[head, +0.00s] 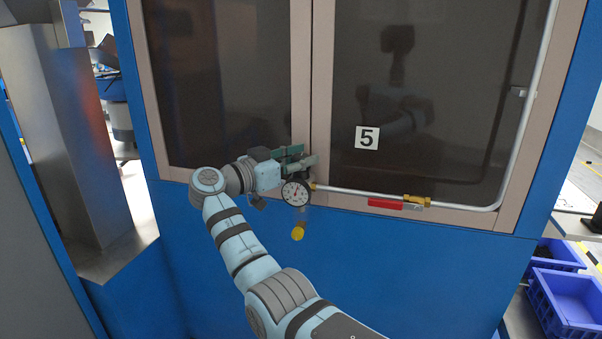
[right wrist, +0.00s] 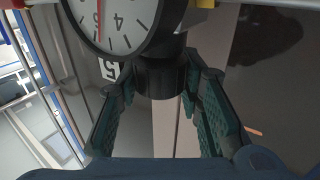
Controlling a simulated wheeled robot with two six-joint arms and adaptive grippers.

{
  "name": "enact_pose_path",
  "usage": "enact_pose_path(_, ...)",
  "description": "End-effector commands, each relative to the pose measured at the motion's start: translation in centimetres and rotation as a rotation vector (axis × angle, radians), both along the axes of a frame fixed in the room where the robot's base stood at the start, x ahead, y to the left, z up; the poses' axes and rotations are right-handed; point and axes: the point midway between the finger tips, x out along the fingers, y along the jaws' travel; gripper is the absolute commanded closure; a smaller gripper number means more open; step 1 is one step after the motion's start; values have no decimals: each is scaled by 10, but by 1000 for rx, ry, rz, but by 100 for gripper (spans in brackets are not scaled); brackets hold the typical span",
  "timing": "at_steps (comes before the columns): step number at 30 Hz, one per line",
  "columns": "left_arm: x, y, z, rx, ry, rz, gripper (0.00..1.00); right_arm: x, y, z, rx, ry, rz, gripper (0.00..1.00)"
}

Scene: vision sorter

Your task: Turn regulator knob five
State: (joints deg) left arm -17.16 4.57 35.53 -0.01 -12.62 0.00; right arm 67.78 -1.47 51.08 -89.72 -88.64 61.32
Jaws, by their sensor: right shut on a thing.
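The regulator hangs on the front of a blue cabinet, with a round white dial gauge (head: 295,193) and a yellow part (head: 298,233) below. A white label marked 5 (head: 367,137) is on the dark panel up and right of it. My right gripper (head: 303,160) is at the top of the regulator, just above the gauge. In the right wrist view the black knob (right wrist: 162,80) sits between the green fingers, and the right gripper (right wrist: 163,88) is shut on it. The gauge face (right wrist: 115,18) fills the upper left there. My left gripper is not in view.
A silver pipe (head: 460,207) runs right from the regulator and up the window frame, with a red valve handle (head: 386,204) and a brass fitting (head: 417,200). A blue bin (head: 566,300) stands at the lower right. A metal column (head: 60,130) stands at the left.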

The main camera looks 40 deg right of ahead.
Motion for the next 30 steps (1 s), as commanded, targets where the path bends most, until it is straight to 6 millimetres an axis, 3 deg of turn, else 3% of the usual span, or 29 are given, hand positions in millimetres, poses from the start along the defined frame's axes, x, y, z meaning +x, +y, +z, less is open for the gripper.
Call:
enact_pose_path(9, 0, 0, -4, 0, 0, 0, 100, -1, 1, -2, 3, 5, -102, 95)
enact_pose_path(23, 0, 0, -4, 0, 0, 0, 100, -2, 1, -2, 0, 6, -115, 95)
enact_pose_path(24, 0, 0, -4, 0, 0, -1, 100, -2, 0, -2, 0, 6, -115, 62)
enact_pose_path(27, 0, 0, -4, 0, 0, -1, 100, -2, 0, -2, -1, 6, -115, 46)
enact_pose_path(30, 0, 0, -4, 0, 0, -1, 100, -1, 0, -1, -1, 5, -114, 46)
